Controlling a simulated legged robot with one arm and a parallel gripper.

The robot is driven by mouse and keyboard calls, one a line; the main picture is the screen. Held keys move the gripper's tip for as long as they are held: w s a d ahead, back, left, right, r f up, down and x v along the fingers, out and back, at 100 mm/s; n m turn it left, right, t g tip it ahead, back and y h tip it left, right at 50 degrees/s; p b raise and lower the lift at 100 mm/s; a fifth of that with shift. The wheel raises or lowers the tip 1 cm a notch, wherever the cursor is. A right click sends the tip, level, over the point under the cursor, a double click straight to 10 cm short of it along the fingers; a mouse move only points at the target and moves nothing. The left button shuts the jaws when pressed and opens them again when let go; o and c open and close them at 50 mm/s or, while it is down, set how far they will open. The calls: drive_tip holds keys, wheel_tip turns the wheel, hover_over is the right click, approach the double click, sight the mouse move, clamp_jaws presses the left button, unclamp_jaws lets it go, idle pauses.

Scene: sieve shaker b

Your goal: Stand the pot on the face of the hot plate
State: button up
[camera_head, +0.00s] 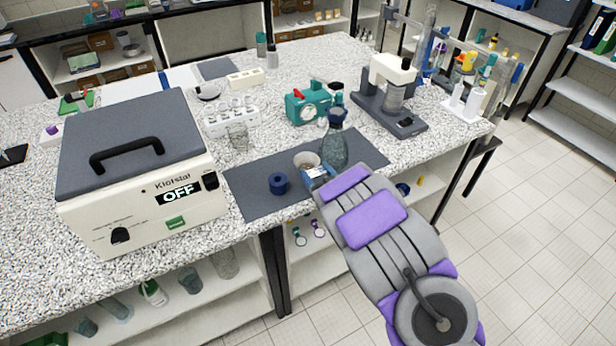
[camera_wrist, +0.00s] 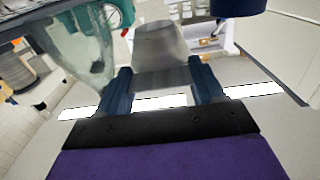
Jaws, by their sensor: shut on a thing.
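A small pale pot (camera_head: 306,159) is over the grey mat on the bench, at the tip of my arm. In the wrist view the pot (camera_wrist: 160,42) is a grey, tapered vessel between my two blue fingers. My gripper (camera_wrist: 164,85) is shut on it; it also shows in the head view (camera_head: 319,174), partly hidden by my arm. I cannot tell whether the pot's base touches the mat. I cannot identify the hot plate for sure; a dark-based device (camera_head: 390,113) with a pale head and a vessel stands to the right.
A stoppered glass flask (camera_head: 334,149) stands close to the right of the pot, and a dark blue ring (camera_head: 279,183) to its left. A teal device (camera_head: 307,103) stands behind. The large lidded box (camera_head: 140,170) fills the left. The grey mat's (camera_head: 252,196) left end is bare.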

sight(308, 167)
drive_tip(key=x, duration=0.3)
drive_tip(key=b+x, duration=0.1)
drive_tip(key=shift+w+f, duration=0.3)
drive_tip(key=shift+w, duration=0.1)
drive_tip(key=shift+w+a+f, duration=0.1)
drive_tip(key=shift+a, duration=0.2)
drive_tip(key=shift+a+f, duration=0.15)
drive_tip(key=shift+f, duration=0.15)
drive_tip(key=f, duration=0.1)
drive_tip(key=f+b, duration=0.1)
drive_tip(key=f, duration=0.1)
drive_tip(key=shift+d+b, duration=0.25)
drive_tip(key=shift+b, duration=0.05)
drive_tip(key=shift+d+r, duration=0.2)
drive_tip(key=o, duration=0.6)
drive_tip(key=shift+a+f, duration=0.1)
drive_tip(key=o, duration=0.4)
drive_tip(key=shift+a, duration=0.25)
drive_tip(key=shift+o, duration=0.2)
drive_tip(key=shift+d, duration=0.1)
